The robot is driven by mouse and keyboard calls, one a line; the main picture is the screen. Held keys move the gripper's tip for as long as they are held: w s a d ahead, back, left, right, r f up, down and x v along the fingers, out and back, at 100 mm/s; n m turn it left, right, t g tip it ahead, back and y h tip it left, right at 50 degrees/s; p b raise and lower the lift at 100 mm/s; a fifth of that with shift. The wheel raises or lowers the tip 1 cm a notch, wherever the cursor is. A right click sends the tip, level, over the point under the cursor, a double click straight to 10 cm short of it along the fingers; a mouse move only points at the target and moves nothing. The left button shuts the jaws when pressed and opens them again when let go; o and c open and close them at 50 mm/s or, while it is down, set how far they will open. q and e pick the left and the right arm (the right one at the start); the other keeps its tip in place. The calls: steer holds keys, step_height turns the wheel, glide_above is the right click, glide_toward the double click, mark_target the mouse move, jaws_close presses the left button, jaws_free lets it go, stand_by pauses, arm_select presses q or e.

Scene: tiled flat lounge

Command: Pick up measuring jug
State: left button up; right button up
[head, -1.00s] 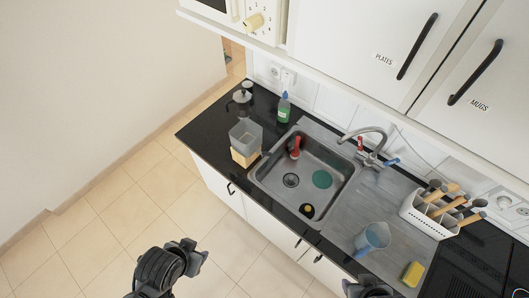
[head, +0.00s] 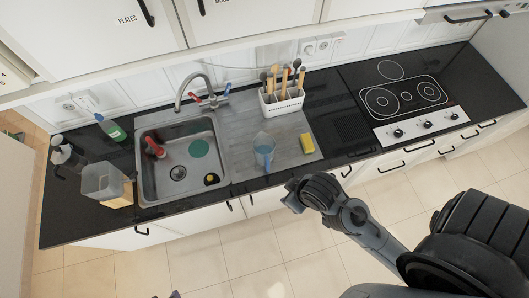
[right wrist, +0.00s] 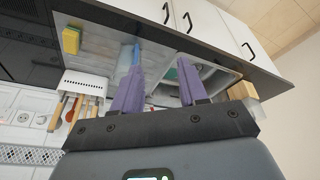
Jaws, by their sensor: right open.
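The measuring jug (head: 264,150) is a translucent blue vessel standing upright on the steel drainboard, right of the sink. In the right wrist view the jug (right wrist: 124,58) is partly hidden behind one finger. My right gripper (right wrist: 162,78) shows two purple fingers spread apart with nothing held between them. In the head view my right arm comes in from the lower right and its wrist is in front of the counter edge, apart from the jug. Of my left gripper (head: 175,294) only a purple sliver seems to show at the bottom edge.
A yellow sponge (head: 307,143) lies right of the jug. A white utensil rack (head: 281,103) stands behind it. The sink (head: 146,188) and tap (head: 188,83) are to the left. A clear container (head: 97,182), a green bottle (head: 112,129) and a hob (head: 411,110) are further off.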

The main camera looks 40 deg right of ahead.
steer(key=shift+s, duration=0.1)
steer(key=shift+d, duration=0.1)
steer(key=c, duration=0.3)
stand_by(0.3)
